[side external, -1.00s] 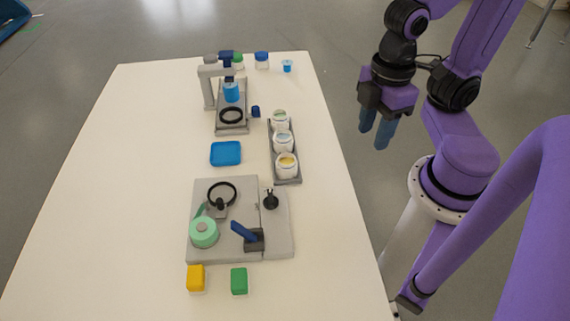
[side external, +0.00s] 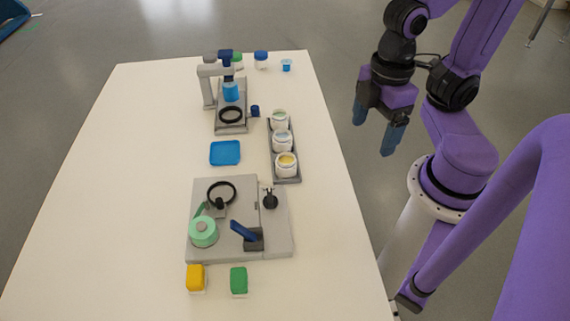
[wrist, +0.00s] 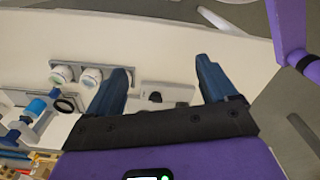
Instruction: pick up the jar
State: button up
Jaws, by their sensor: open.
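Three white open-topped jars stand in a row in a dark grey tray (side external: 297,179) at the table's right side. The far jar (side external: 279,119) has greenish contents, the middle jar (side external: 283,141) bluish and the near jar (side external: 286,165) yellow. Which one the task means I cannot tell. My gripper (side external: 376,128) is open and empty, off the table's right edge and apart from the jars. In the wrist view, the fingers of my gripper (wrist: 162,78) are spread wide. Two jars (wrist: 91,77) (wrist: 62,74) show clearly at left there; the third is partly behind the left finger.
A grey press-like stand (side external: 209,88) with a blue cylinder is at the back. A blue tray (side external: 225,152) lies mid-table. A grey fixture plate (side external: 234,187) with a ring, green roll and blue lever is nearer. Yellow (side external: 196,277) and green (side external: 239,279) blocks lie in front.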

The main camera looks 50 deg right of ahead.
jog(key=n+t+h, duration=1)
jog(key=n, duration=0.5)
send_near(285, 155)
jog(key=shift+w+d+f, duration=0.1)
jog(key=shift+w+d, duration=0.75)
jog(key=shift+w, duration=0.15)
jog(key=shift+f+x, duration=0.15)
jog(key=shift+x, duration=1.15)
jog(key=shift+f+x, duration=0.15)
jog(key=shift+x, duration=1.2)
jog(key=shift+s+a, duration=0.1)
jog(key=shift+s, duration=0.05)
jog(key=c, duration=1.1)
